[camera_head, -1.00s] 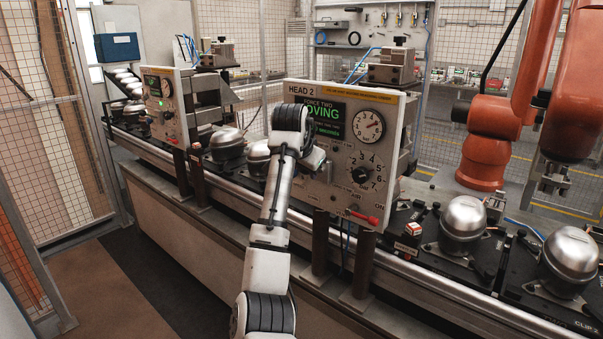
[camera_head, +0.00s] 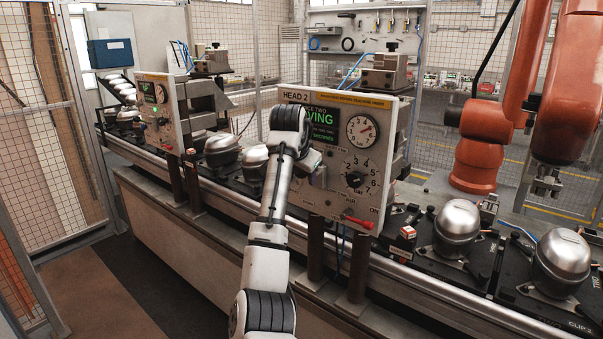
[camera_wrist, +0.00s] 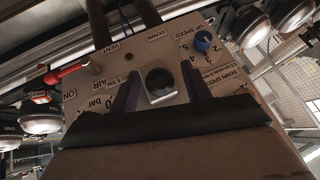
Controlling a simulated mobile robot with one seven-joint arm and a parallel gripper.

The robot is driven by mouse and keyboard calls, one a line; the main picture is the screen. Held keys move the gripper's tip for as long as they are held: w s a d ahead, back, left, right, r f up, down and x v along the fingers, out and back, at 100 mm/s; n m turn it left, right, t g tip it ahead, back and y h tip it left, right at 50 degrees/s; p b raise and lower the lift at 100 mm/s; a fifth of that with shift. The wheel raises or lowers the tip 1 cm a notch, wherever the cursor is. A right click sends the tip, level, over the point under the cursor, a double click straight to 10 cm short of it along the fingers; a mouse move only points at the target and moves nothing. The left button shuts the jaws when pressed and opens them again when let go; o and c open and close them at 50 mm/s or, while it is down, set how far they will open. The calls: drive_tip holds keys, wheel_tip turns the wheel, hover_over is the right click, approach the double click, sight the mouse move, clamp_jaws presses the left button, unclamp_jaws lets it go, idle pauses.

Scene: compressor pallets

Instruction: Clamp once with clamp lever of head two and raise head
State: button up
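The head two panel (camera_head: 335,150), marked HEAD 2, stands in the middle of the head view, with a gauge, a numbered black knob and a green-lettered display partly covered by my arm. In the wrist view its face (camera_wrist: 105,95) appears turned over. My gripper (camera_wrist: 161,68) is in front of the panel; its two dark fingers are spread. Between them is a dark round part (camera_wrist: 160,82) in a pale square surround. I cannot tell whether this is the clamp lever or whether the fingers touch it.
A red-handled air lever (camera_head: 358,222) sticks out at the panel's lower right. Silver compressors (camera_head: 457,226) stand on the conveyor. An orange robot arm (camera_head: 478,150) stands at the right.

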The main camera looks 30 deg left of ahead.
drive_tip(key=b+v, duration=0.4)
drive_tip(key=v, duration=0.9)
drive_tip(key=shift+s+r, duration=0.15)
drive_tip(key=shift+r, duration=0.2)
drive_tip(key=shift+d, duration=0.15)
